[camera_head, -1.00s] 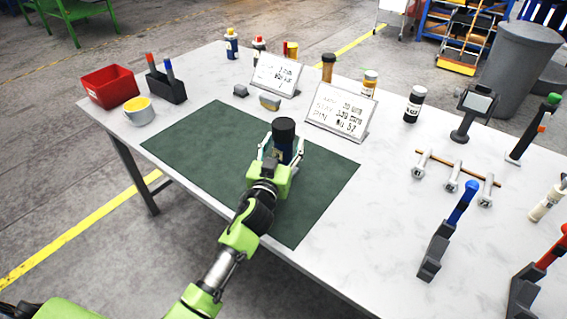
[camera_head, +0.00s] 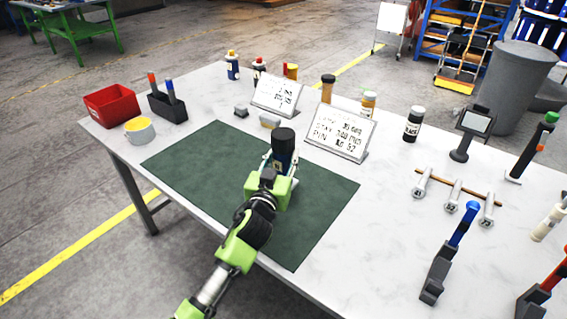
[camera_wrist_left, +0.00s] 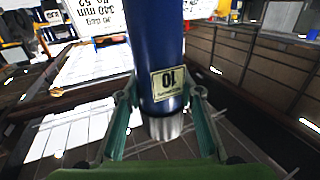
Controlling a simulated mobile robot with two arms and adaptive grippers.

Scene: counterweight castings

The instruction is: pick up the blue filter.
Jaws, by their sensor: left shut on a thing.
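My right gripper is not in view.
Two sign stands (camera_head: 340,132) (camera_head: 276,95) stand behind the mat. Bottles line the back. Bolts (camera_head: 453,194) and blue-handled tool (camera_head: 450,250) occupy the right.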

